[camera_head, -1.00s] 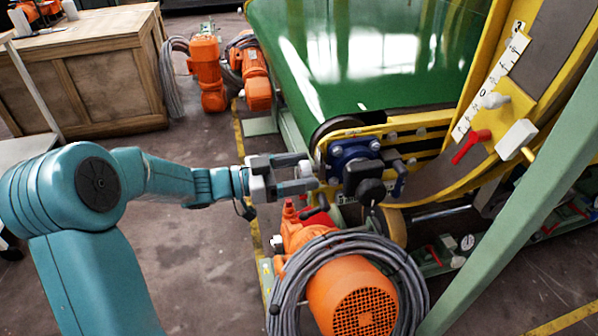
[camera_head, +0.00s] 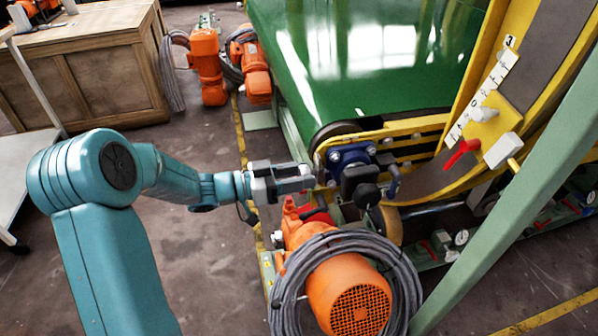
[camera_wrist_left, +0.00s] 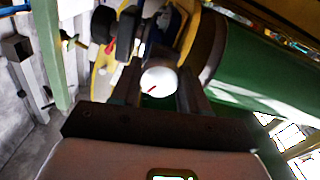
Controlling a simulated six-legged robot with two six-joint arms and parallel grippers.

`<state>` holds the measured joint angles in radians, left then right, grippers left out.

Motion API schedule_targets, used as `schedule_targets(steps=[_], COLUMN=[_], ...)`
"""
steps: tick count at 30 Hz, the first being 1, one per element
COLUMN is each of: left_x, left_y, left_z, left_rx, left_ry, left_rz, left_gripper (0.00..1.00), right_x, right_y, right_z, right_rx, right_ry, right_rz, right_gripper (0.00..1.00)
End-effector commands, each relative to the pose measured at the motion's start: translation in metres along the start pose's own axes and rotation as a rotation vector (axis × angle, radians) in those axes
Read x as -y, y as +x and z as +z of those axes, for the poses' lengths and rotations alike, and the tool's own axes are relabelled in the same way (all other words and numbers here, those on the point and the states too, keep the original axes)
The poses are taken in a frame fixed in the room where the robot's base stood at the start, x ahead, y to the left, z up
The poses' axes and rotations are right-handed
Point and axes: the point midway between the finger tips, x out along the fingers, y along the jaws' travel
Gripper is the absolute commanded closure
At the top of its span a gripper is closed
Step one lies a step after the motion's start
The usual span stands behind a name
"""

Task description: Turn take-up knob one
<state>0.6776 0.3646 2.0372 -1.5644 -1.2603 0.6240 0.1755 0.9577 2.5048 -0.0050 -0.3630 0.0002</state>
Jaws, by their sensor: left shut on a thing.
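The take-up knob (camera_wrist_left: 158,82) shows in the left wrist view as a round white face with a short red mark. It sits between the two dark fingers of my left gripper (camera_head: 306,179), which is shut on it. In the head view my left gripper reaches in from the left, level, at the left side of the blue bearing block (camera_head: 348,158). The fingers mostly hide the knob there. A black part (camera_head: 362,182) with a round end sits at the front of the block. My right gripper is not in view.
An orange motor (camera_head: 350,295) with coiled grey cable (camera_head: 290,293) stands just below the gripper. The green belt (camera_head: 370,60) lies behind. A red lever (camera_head: 462,155) and white scale (camera_head: 485,95) are at right. A green post (camera_head: 500,190) crosses the right side.

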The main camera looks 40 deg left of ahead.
Motion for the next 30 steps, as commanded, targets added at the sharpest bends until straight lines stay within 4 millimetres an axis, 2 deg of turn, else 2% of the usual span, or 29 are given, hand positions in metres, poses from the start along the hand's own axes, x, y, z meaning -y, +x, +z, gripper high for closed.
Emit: schedule_targets(steps=[1, 2, 3, 4, 15, 19, 23, 30], left_x=[0.0, 0.0, 0.0, 0.0, 0.0, 0.001, 0.001, 0.001], left_y=[0.0, 0.0, 0.0, 0.0, 0.0, -0.009, -0.033, -0.098], left_z=[0.001, 0.001, 0.001, 0.001, 0.001, 0.0, -0.002, -0.002], left_rx=[0.001, 0.002, 0.002, 0.002, 0.001, 0.002, 0.002, 0.003], left_ry=[-0.001, -0.001, -0.001, -0.001, 0.0, 0.0, -0.001, -0.002], left_rz=[0.001, 0.001, 0.001, 0.001, 0.0, -0.003, -0.007, -0.007], left_gripper=[0.86, 0.46, 0.33, 0.3, 0.3, 0.3, 0.3, 0.3], right_x=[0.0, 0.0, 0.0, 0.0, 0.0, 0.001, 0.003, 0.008], right_y=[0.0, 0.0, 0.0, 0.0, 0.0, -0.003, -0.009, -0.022], right_z=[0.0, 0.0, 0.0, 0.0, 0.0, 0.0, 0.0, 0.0], right_rx=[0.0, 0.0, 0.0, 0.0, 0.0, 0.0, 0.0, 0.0], right_ry=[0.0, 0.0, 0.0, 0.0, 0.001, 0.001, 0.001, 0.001], right_rz=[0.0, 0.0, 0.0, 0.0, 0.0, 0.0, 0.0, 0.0], right_gripper=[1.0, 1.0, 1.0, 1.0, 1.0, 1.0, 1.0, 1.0])
